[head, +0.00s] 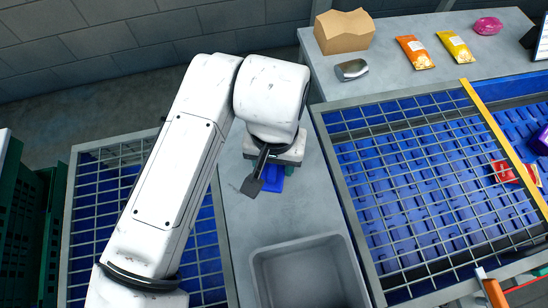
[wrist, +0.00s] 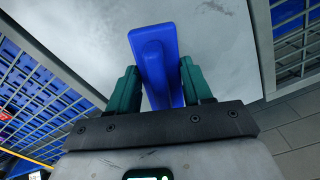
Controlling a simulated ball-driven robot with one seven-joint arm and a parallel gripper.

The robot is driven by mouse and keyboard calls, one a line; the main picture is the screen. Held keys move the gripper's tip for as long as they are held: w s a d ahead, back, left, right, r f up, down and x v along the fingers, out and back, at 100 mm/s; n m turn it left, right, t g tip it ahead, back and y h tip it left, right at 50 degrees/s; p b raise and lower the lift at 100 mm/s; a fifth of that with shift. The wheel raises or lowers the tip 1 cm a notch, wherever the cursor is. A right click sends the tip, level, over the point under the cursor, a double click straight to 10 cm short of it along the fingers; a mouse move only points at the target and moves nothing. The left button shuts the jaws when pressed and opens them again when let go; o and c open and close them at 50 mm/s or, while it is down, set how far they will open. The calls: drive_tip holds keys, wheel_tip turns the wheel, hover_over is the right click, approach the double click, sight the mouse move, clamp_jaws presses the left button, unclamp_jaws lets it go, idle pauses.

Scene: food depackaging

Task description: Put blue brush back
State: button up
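The blue brush (wrist: 155,55) lies between the two green fingers of my gripper (wrist: 162,85) in the wrist view. Both fingers sit close against its sides, and my gripper looks shut on it. In the head view, part of the blue brush (head: 273,180) shows under my gripper (head: 275,170), over the grey counter strip. My wrist hides most of the brush there. I cannot tell whether the brush touches the counter.
A grey empty bin (head: 262,262) is set in the counter in front. Blue conveyors under metal grids (head: 400,180) lie on both sides. A cardboard box (head: 343,32), a silver item (head: 351,69) and snack packs (head: 415,52) stand on the back counter.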

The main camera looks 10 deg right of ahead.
drive_tip(key=o, duration=0.4)
drive_tip(key=shift+r, duration=0.15)
wheel_tip(320, 180, up, 12)
drive_tip(key=shift+r, duration=0.1)
idle(0.3)
